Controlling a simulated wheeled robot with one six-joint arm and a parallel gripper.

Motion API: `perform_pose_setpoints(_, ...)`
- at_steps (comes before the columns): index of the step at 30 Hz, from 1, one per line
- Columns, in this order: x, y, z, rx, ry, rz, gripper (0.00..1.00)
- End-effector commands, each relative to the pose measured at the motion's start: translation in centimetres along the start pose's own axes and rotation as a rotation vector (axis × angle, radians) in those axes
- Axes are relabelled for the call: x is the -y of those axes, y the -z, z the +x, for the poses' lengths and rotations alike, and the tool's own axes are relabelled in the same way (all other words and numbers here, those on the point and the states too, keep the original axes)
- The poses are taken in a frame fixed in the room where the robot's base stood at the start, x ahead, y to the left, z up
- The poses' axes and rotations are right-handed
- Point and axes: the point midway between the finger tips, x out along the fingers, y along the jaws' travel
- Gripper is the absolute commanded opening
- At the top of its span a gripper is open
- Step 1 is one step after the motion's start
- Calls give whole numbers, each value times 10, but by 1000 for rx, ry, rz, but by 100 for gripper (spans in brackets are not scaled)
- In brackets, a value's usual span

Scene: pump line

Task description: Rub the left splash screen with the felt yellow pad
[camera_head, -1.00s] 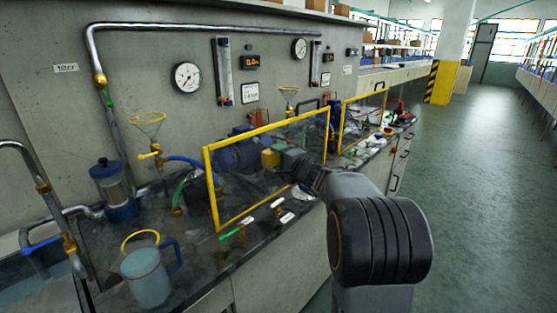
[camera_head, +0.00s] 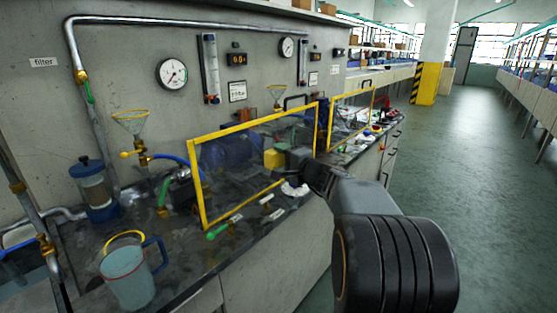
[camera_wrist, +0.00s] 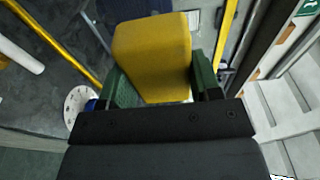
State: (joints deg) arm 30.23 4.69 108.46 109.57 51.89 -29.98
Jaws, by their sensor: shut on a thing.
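The left splash screen is a clear panel in a yellow frame (camera_head: 192,172), standing on the dark bench top. My gripper (camera_head: 290,160) is at the right end of this screen in the head view. It is shut on the yellow pad (camera_head: 273,159), a block that fills the upper middle of the wrist view (camera_wrist: 152,55) between the green-sided fingers (camera_wrist: 165,90). The pad is close to the panel; I cannot tell whether it touches. A yellow frame bar also shows in the wrist view (camera_wrist: 62,45).
A second yellow-framed screen (camera_head: 331,125) stands farther along the bench. The aisle floor (camera_head: 470,170) on the right is clear.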

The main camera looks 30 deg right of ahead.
Motion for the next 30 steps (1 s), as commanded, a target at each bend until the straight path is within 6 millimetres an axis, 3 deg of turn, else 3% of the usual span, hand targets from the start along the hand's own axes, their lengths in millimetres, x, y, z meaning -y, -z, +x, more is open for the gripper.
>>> perform_pose_setpoints(10,0,1,-3,-1,1,0,39)
perform_pose_setpoints(21,-1,4,-29,-1,1,0,39)
perform_pose_setpoints(30,0,4,-30,0,0,0,39)
